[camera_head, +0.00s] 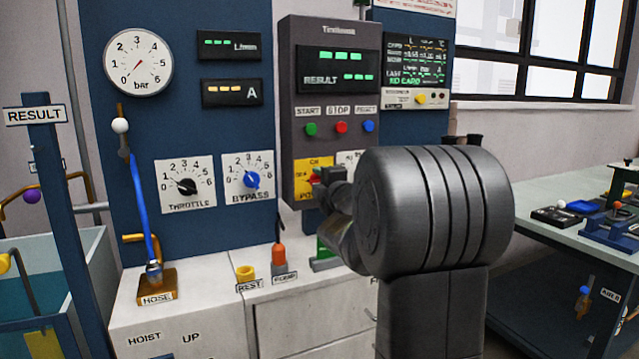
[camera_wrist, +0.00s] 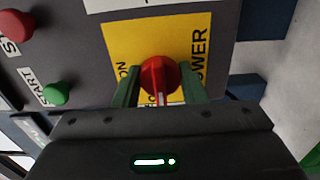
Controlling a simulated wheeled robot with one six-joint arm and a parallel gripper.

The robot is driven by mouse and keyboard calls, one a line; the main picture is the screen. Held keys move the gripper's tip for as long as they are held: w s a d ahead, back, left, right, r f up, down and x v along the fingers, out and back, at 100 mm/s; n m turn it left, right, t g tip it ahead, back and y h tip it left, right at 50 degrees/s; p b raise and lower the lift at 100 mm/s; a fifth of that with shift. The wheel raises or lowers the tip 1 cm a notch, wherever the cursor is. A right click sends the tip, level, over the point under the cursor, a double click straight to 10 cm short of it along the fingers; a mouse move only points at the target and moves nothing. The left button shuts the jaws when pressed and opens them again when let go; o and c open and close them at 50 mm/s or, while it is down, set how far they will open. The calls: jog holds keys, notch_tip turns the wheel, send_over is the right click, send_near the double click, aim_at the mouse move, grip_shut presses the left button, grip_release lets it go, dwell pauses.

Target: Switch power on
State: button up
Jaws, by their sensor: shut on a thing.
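The red power knob (camera_wrist: 158,76) sits on a yellow plate (camera_wrist: 205,28) marked ON and POWER in the wrist view. My gripper (camera_wrist: 158,92) has one green finger on each side of the knob and is shut on it. In the head view the yellow plate (camera_head: 303,184) shows at the lower left of the grey control box (camera_head: 335,30). My gripper (camera_head: 322,178) reaches it from the right, and my arm hides part of the box's lower right. The box's display (camera_head: 338,70) is lit with green dashes and RESULT.
Green (camera_head: 311,129), red (camera_head: 342,127) and blue (camera_head: 369,126) buttons sit above the plate. The throttle dial (camera_head: 186,187) and bypass dial (camera_head: 252,181) are to its left. A gauge (camera_head: 138,62) hangs upper left. A workbench (camera_head: 540,200) stands at the right.

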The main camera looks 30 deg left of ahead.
jog(key=shift+m, duration=0.3)
jog(key=m+p, duration=0.2)
jog(key=m, duration=0.1)
jog(key=shift+r+m, duration=0.1)
jog(key=shift+m, duration=0.2)
jog(key=m+p, duration=0.2)
jog(key=m, duration=0.2)
jog(key=shift+m+p, duration=0.3)
jog(key=shift+p, duration=0.1)
jog(key=m+p, duration=0.2)
jog(key=m, duration=0.2)
jog(key=shift+f+m+p, duration=0.2)
jog(key=shift+m+p, duration=0.85)
jog(key=shift+m, duration=1.45)
jog(key=o, duration=1)
jog(key=shift+d, duration=0.1)
